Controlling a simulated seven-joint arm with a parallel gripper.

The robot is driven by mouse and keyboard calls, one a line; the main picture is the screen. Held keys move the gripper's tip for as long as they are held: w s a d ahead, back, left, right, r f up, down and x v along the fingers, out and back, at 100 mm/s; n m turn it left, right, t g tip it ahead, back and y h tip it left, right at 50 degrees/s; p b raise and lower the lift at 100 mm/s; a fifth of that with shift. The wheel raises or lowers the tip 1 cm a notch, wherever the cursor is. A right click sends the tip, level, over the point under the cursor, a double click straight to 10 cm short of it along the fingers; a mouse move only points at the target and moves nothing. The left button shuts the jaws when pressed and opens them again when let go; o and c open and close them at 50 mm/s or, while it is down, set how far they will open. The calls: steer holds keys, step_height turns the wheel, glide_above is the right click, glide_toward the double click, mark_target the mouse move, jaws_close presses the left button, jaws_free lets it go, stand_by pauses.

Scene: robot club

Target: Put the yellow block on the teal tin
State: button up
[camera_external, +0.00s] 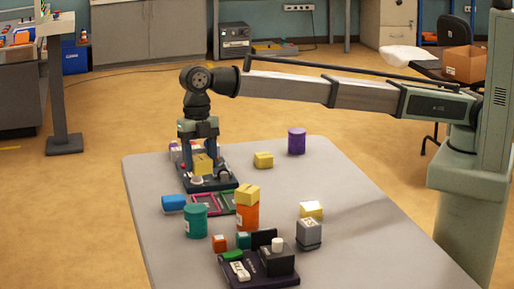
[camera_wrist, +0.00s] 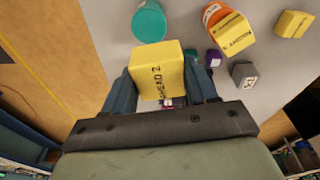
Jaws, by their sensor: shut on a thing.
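My gripper (camera_external: 203,152) points down and is shut on a yellow block (camera_external: 203,164) at the far left of the table. In the wrist view, the yellow block (camera_wrist: 158,68) sits between the two fingers, with black lettering on its side. The teal tin (camera_external: 195,221) stands upright on the table, nearer the camera than my gripper. Nothing lies on its top. In the wrist view the teal tin (camera_wrist: 149,22) shows just beyond the block, apart from it. The dark tray under my gripper is partly hidden.
An orange tin (camera_external: 247,217) with a yellow block (camera_external: 247,194) on top stands right of the teal tin. A blue item (camera_external: 174,203) is close on its left. Other yellow blocks, a grey block (camera_external: 309,233) and a purple tin (camera_external: 297,141) stand further right. A dark organiser (camera_external: 258,275) is in front.

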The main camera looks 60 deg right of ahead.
mark_target(196, 209)
steer(key=shift+w+a+r+m, duration=0.2)
steer(key=shift+w+a+m, duration=0.1)
steer(key=shift+w+a, duration=0.4)
steer(key=shift+s+m, duration=0.1)
steer(key=shift+m, duration=0.5)
steer(key=shift+f, duration=5.05)
steer(key=shift+f, duration=0.15)
steer(key=o, duration=1.1)
steer(key=r, duration=0.4)
steer(key=w+d+r, duration=0.1)
steer(key=r, duration=0.7)
steer(key=shift+w+d+r, duration=0.1)
steer(key=shift+w+d, duration=0.05)
